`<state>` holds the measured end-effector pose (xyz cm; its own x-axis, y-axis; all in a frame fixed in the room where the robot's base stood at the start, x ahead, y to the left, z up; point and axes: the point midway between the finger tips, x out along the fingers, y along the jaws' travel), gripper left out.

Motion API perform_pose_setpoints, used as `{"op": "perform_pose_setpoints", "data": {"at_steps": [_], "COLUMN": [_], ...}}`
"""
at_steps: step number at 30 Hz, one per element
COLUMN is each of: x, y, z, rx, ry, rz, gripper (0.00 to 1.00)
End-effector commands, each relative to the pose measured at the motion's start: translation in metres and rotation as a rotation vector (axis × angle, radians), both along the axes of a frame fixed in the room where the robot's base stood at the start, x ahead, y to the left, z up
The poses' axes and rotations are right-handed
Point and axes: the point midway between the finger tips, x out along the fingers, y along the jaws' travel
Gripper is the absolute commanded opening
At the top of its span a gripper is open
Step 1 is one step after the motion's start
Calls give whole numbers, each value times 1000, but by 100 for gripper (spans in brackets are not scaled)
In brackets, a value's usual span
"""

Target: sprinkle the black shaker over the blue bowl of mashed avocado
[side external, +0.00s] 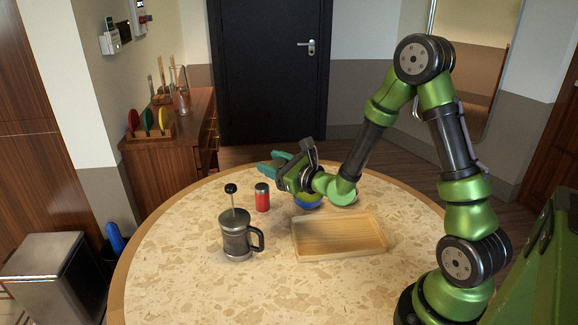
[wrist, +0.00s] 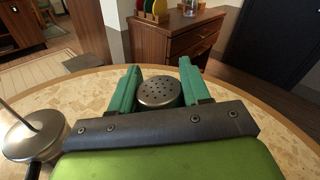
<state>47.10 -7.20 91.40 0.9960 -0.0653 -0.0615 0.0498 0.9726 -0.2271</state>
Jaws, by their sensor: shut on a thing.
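My gripper (wrist: 158,90) is shut on a shaker, with one teal finger on each side of it. The shaker's round, perforated grey metal top (wrist: 160,92) shows in the wrist view; its body is hidden below. In the side view my gripper (side external: 272,163) reaches left above the far part of the round table, and the held shaker cannot be made out. The blue bowl (side external: 307,204) stands on the table below and right of my gripper. It is mostly hidden behind my arm, and its contents cannot be seen.
A red shaker (side external: 262,198) stands left of the blue bowl. A French press (side external: 238,238) with raised plunger stands in front, also at left in the wrist view (wrist: 30,138). A wooden tray (side external: 340,250) lies at right. The table's front left is clear.

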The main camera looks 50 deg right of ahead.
Motion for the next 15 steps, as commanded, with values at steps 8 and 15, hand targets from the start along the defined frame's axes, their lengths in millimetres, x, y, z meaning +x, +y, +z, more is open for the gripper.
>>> {"op": "perform_pose_setpoints", "data": {"at_steps": [8, 15], "x": [-23, -37], "y": [-111, -135], "z": [-4, -16], "rx": [-321, -551], "ry": [110, 167], "rz": [-24, 50], "gripper": [14, 14]}}
